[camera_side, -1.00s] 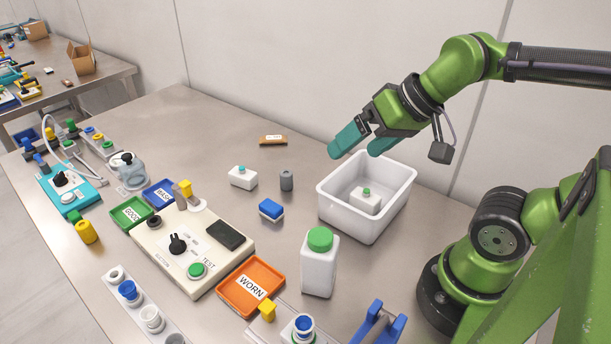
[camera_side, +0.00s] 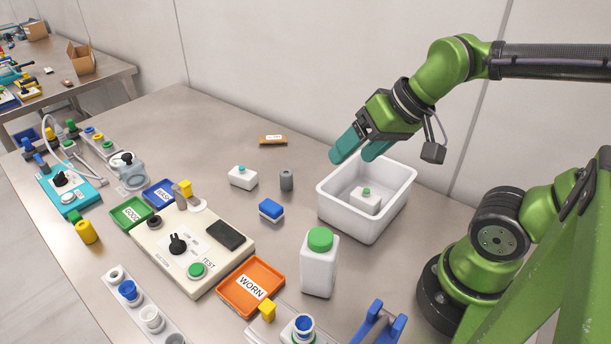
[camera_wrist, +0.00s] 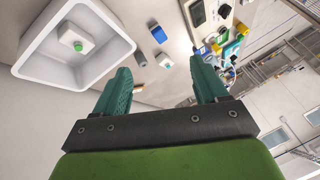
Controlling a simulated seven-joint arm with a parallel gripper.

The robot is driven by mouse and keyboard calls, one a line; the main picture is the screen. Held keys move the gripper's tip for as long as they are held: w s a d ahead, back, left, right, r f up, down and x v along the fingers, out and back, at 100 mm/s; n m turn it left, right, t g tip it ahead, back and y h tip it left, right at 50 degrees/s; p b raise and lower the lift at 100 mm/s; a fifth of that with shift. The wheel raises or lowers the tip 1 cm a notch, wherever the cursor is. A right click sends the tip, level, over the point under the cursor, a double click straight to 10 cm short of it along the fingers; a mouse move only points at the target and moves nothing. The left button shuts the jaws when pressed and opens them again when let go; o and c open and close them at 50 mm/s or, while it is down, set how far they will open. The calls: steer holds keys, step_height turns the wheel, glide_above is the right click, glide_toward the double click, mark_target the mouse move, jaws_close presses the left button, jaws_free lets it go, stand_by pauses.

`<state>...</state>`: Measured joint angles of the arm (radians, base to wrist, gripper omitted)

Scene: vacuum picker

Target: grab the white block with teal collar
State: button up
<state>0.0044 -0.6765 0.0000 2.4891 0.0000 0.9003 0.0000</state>
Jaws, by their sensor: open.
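The white block with teal collar (camera_side: 243,179) lies on the steel table, left of the white bin, with its teal top up. It also shows in the wrist view (camera_wrist: 166,62), small and far off, between the fingers in the picture. My gripper (camera_side: 354,152) is open and empty, with teal fingers, up in the air by the white bin. It is well to the right of the block and above it. In the wrist view the fingers (camera_wrist: 160,72) stand wide apart with nothing between them.
The white bin (camera_side: 335,208) holds a white block with a green top (camera_side: 366,200). A grey cylinder (camera_side: 287,180) stands just right of the teal-collared block. A blue-topped block (camera_side: 271,210) and a white bottle (camera_side: 319,266) are nearer.

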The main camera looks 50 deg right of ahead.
steer(key=w+d+f+n+g, duration=0.1)
steer(key=w+f+g, duration=0.15)
steer(key=w, duration=0.85)
steer(key=n+h, duration=0.1)
steer(key=n, duration=0.5)
glide_toward(243, 170)
steer(key=x, duration=0.6)
steer(key=shift+s+d, duration=0.1)
steer(key=shift+d, duration=0.2)
steer(key=shift+t, duration=0.25)
steer(key=shift+x, duration=2.7)
steer(key=shift+a, duration=0.2)
steer(key=shift+c, duration=0.4)
steer(key=c, duration=1)
